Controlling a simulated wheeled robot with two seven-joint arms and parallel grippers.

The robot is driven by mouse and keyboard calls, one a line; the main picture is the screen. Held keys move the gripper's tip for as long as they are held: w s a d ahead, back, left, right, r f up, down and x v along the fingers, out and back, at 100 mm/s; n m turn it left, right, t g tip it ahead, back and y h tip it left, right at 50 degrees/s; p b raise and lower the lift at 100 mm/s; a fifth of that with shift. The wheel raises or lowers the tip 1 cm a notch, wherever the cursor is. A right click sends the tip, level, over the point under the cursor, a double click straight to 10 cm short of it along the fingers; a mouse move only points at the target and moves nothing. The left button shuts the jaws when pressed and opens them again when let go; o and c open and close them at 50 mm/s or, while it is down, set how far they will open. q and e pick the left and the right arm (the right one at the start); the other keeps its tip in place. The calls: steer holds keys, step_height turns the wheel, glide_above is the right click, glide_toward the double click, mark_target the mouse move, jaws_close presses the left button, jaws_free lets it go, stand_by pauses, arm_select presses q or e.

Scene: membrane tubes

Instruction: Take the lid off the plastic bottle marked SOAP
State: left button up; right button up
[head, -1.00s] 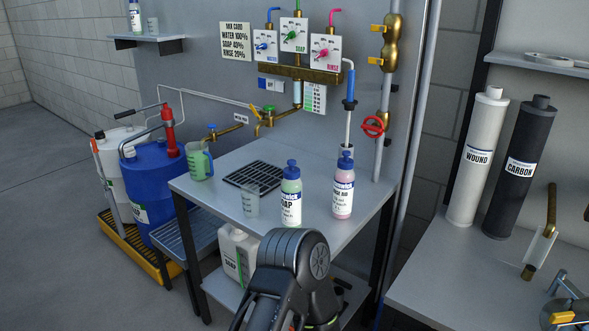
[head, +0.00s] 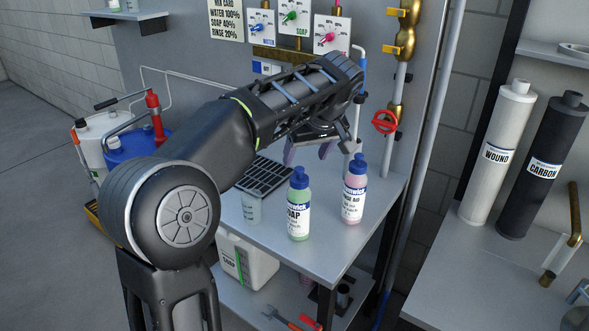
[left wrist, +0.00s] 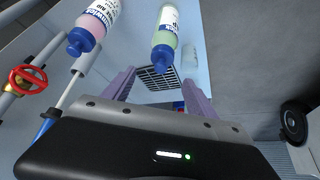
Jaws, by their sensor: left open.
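The SOAP bottle (head: 299,210) stands upright on the grey bench, white-labelled with green liquid and a blue lid (head: 299,177) on top. In the left wrist view the bottle (left wrist: 166,25) and its lid (left wrist: 162,58) show at the top, ahead of the fingers. My left gripper (head: 308,152) is open and empty, above and behind the bottle, near the wall side of the bench. Its two purple fingers also show in the left wrist view (left wrist: 157,95), with nothing between them. My right gripper is not in view.
A pink RINSE AID bottle (head: 354,194) with a blue lid stands close to the right of the SOAP bottle. A clear beaker (head: 251,207) stands left, by the black drain grid (head: 266,177). A red valve wheel (head: 384,122) is on the wall pipe. The bench front (head: 325,262) is clear.

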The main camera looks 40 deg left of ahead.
mark_target(299, 168)
arm_select(q)
steer(key=shift+s+r, duration=0.15)
steer(key=shift+r, duration=0.1)
steer(key=shift+a, duration=0.1)
steer(key=shift+x, duration=1.4)
steer(key=p+x, duration=0.1)
steer(key=x, duration=0.3)
steer(key=shift+a+f+p, duration=0.1)
steer(key=shift+f+p, duration=0.2)
steer(key=shift+p, duration=0.1)
steer(key=shift+w+a+f, duration=0.1)
steer(key=shift+w+f, duration=0.1)
steer(key=shift+w, duration=0.05)
